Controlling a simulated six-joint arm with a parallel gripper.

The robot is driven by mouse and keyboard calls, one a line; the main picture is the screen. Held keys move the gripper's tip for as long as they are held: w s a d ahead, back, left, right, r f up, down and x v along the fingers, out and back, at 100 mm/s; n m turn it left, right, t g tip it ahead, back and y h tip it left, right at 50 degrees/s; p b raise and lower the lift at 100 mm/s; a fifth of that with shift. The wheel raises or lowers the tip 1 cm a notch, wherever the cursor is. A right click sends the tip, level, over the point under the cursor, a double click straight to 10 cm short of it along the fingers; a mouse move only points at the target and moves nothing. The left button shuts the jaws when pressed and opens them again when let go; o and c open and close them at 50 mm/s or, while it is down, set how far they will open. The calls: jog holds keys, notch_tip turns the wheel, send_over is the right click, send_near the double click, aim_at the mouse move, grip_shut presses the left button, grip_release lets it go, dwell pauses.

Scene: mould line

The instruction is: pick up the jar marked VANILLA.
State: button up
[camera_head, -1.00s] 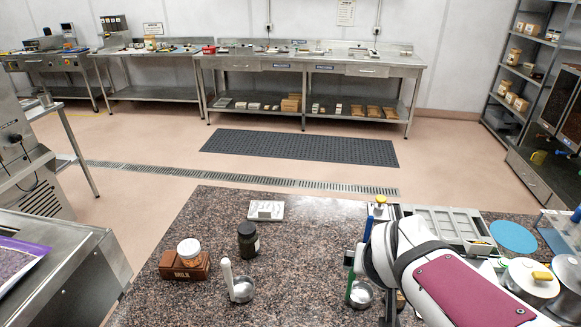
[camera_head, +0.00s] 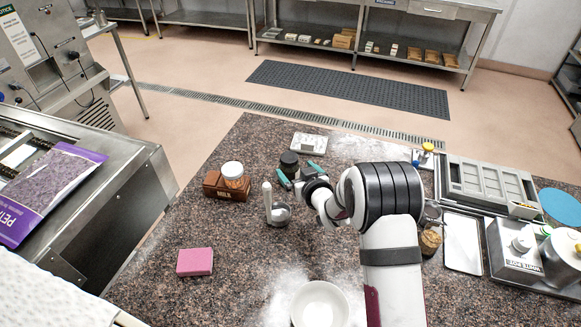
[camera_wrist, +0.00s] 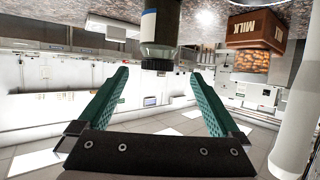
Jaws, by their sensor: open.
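A dark jar with a black lid (camera_head: 289,160) stands upright on the speckled counter (camera_head: 225,235). In the wrist view, which is upside down, the jar (camera_wrist: 159,28) shows a white and blue label, but I cannot read a word on it. My gripper (camera_head: 298,171) is open, its two teal fingers pointing at the jar from the near side. In the wrist view the gripper (camera_wrist: 158,72) has its fingertips either side of the jar's line, with the jar just beyond them. The fingers partly hide the jar's lower part in the head view.
A white-grey block (camera_head: 309,143) lies behind. A pink block (camera_head: 195,262) and white bowl (camera_head: 319,305) are nearer.

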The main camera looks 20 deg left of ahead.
aim_at(291, 160)
jog(key=x, duration=0.7)
jog(key=shift+w+a+r, duration=0.15)
jog(key=shift+w+r, duration=0.2)
jog(key=shift+w, duration=0.05)
grip_shut()
